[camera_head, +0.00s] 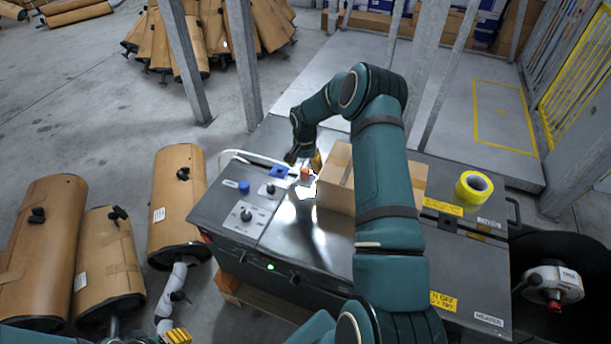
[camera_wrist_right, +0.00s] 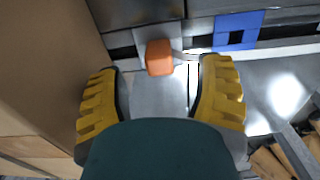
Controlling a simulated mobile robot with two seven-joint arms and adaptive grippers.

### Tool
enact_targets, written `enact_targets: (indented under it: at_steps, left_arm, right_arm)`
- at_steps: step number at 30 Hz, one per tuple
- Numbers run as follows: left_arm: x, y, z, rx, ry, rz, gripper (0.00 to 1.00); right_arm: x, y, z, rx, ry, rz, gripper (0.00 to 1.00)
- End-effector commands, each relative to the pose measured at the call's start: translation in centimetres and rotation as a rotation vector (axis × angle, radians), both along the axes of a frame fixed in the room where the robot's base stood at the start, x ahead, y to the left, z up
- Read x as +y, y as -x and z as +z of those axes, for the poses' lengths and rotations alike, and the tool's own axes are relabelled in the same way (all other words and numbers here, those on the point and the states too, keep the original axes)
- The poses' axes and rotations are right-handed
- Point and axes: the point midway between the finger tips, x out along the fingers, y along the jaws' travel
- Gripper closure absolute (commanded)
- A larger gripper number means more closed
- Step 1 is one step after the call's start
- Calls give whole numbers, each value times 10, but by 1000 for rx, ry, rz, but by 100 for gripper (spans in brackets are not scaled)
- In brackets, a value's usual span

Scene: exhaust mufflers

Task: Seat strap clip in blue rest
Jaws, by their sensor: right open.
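An orange block (camera_head: 306,174), which seems to be the strap clip, is on the grey metal bench top; it also shows in the right wrist view (camera_wrist_right: 159,57). The blue rest (camera_head: 280,171) is just left of it in the head view and right of it in the wrist view (camera_wrist_right: 237,30), with a dark centre. My right gripper (camera_head: 315,161) is open and empty, its yellow fingers (camera_wrist_right: 158,78) spread on either side of the line to the block. The block is just beyond the fingertips. Of my left gripper (camera_head: 177,337), only a yellow finger part shows at the bottom edge.
A cardboard box (camera_head: 337,180) stands close beside the right gripper, partly hidden by my right arm. A yellow tape roll (camera_head: 474,187) lies at the bench's right. A blue button (camera_head: 244,186) and black knobs are at its left. Wrapped mufflers (camera_head: 178,200) stand left of the bench.

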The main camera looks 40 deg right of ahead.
Motion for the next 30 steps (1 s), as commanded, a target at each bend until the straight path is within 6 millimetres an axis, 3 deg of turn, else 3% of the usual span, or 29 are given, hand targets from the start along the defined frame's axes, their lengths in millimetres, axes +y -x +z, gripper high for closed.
enact_targets:
  at_steps: [8, 20, 30]
  left_arm:
    - [0, 0, 0, -1, 0, 0, 53]
    - [0, -2, -10, -5, -1, 1, 53]
    - [0, -2, -9, -5, -1, 1, 53]
  right_arm:
    - [0, 0, -2, 0, -1, 1, 34]
    - [-1, 1, -51, 0, -1, 1, 34]
    - [-1, 1, -51, 0, 0, 1, 34]
